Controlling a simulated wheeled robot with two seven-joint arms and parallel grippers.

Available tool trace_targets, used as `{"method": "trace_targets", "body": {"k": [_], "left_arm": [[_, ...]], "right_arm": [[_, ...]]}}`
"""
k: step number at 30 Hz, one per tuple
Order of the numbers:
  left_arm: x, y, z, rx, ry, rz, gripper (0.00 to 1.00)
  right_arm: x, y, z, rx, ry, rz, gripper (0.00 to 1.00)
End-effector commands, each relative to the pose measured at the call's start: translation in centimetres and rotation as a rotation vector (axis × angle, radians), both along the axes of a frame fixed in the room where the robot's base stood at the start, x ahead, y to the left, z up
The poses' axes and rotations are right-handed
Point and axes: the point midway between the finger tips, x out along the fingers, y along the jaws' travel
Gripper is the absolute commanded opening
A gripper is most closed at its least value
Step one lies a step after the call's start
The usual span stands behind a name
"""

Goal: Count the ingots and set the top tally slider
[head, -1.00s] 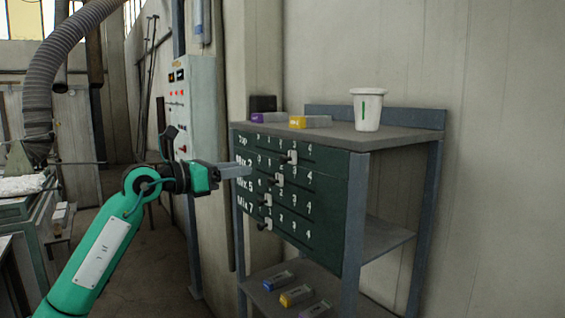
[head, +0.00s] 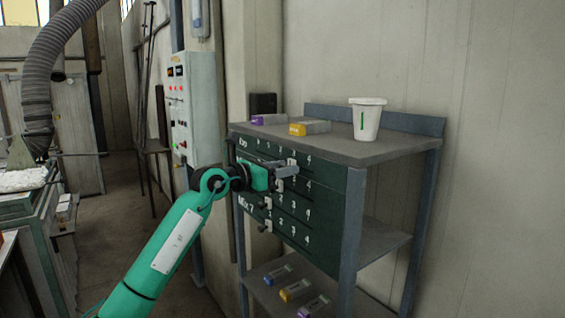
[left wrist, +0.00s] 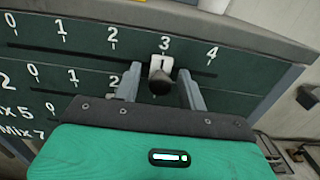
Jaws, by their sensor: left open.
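The dark green tally board (head: 310,230) has several rows of numbered slots with white sliders. In the left wrist view, the top slider (left wrist: 161,68) stands under the 3 of the top row, its dark knob facing me. My left gripper (left wrist: 160,86) is open, with one finger on each side of this knob; contact cannot be told. In the head view my left gripper (head: 288,170) is in front of the upper rows and hides part of them. Grey bars with coloured ends, likely ingots, lie on the lower shelf: blue (head: 278,275), yellow (head: 295,290) and purple (head: 313,306).
A purple-ended bar (head: 268,120), a yellow-ended bar (head: 310,128) and a white cup (head: 367,119) stand on the rack top (head: 345,148). A control box (head: 190,105) is on the wall at left. A bench (head: 35,220) stands at far left. My right gripper is out of view.

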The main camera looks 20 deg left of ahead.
Motion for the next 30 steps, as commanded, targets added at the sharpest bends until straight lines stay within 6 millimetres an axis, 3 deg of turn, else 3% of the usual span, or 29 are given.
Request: {"method": "trace_targets", "body": {"k": [9, 15, 22, 30], "left_arm": [[0.2, -0.1, 0.0, 0.0, 0.0, 0.0, 0.4], [0.1, -0.1, 0.0, 0.0, 0.0, 0.0, 0.0], [0.5, 0.3, -0.2, 0.001, 0.001, 0.002, 0.0], [3.0, 3.5, -0.2, 0.001, -0.001, 0.003, 0.0]], "right_arm": [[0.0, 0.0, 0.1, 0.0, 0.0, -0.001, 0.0], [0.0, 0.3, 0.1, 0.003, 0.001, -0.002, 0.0], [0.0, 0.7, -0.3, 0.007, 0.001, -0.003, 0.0], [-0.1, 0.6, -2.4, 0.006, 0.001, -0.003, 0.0]]}}
